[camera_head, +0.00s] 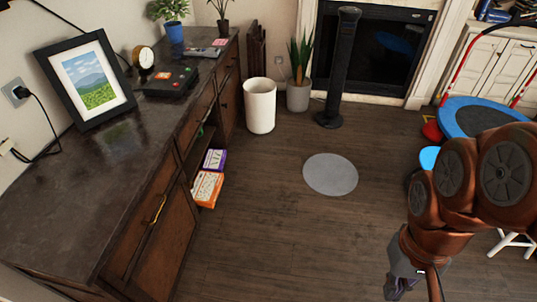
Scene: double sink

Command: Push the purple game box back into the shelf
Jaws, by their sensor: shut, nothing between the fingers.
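The purple game box (215,160) lies flat in the open shelf of the dark wooden cabinet (160,210), its end sticking out past the cabinet front. An orange and white box (207,188) sits just below it and also sticks out; I cannot tell whether the two touch. My gripper (402,287) is at the bottom right of the view, far to the right of the boxes and apart from them. It is shut and empty. Its tips are small and near the bottom edge. The inside of the shelf is mostly hidden.
A white bin (260,106) stands past the boxes by the cabinet, near a potted plant (299,78) and a black column (340,70). A blue trampoline (480,116) is at right.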

